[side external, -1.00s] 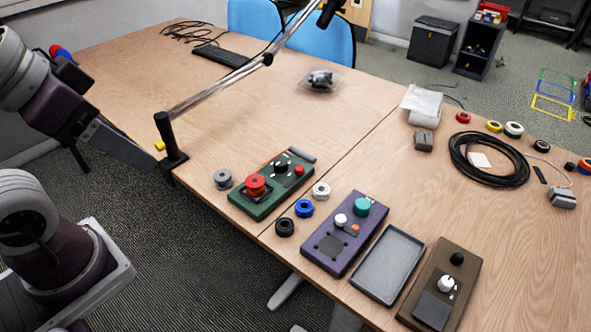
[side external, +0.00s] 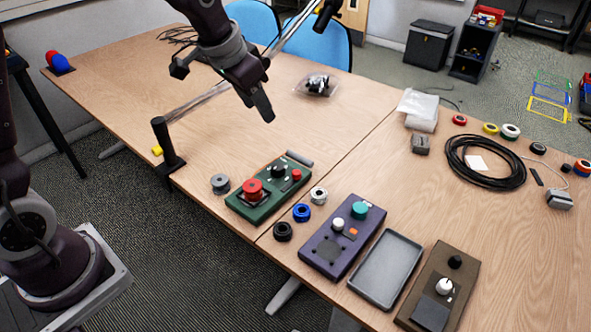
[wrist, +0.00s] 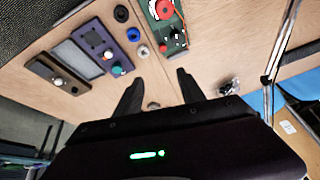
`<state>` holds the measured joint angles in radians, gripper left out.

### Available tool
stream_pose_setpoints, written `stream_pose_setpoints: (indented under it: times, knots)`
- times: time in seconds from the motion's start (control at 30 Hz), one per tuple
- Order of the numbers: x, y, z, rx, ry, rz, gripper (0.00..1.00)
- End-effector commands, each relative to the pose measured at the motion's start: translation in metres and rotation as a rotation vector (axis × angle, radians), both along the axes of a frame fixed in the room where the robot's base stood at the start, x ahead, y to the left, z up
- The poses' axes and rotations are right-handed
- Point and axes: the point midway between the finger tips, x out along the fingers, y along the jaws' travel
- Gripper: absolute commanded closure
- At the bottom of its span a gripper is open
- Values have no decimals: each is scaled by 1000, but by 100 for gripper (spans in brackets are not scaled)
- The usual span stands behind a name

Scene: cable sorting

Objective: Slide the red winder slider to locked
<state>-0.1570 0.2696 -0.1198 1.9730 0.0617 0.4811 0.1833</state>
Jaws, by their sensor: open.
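A green box (side external: 266,207) lies on the near side of the table, with a large red spool-like part (side external: 252,188), a black knob (side external: 278,171) and a small red part (side external: 296,174) on top. I cannot tell for sure which red part is the slider, nor its position. In the wrist view the green box (wrist: 180,20) is at the top, partly cut off, with the small red part (wrist: 163,48) at its near end. My gripper (wrist: 158,82) is open and empty. In the side view it hangs above the table, behind and apart from the green box.
Grey (side external: 220,183), white (side external: 318,195), blue (side external: 301,212) and black (side external: 283,231) rings surround the green box. A purple box (side external: 325,262), grey tray (side external: 352,283) and brown box (side external: 458,285) stand to the right. A clamped lamp post (side external: 163,140) stands left.

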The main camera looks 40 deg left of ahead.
Motion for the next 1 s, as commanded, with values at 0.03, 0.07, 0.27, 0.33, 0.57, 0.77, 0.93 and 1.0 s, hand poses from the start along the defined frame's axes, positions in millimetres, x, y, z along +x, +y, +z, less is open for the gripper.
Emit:
stream_pose_setpoints:
  times: [0.03,0.07,0.27,0.33,0.57,0.77,0.93,1.0]
  knots:
    - [28,5,-37,-11,25,-14,53]
    - [45,7,-57,-18,29,-25,53]
    - [106,20,-182,-68,36,-57,53]
    - [113,22,-206,-80,35,-58,53]
    - [124,20,-245,-86,35,-60,53]
    - [138,17,-278,-86,35,-59,53]
    - [142,16,-288,-85,35,-60,53]
    - [142,16,-288,-85,35,-60,53]
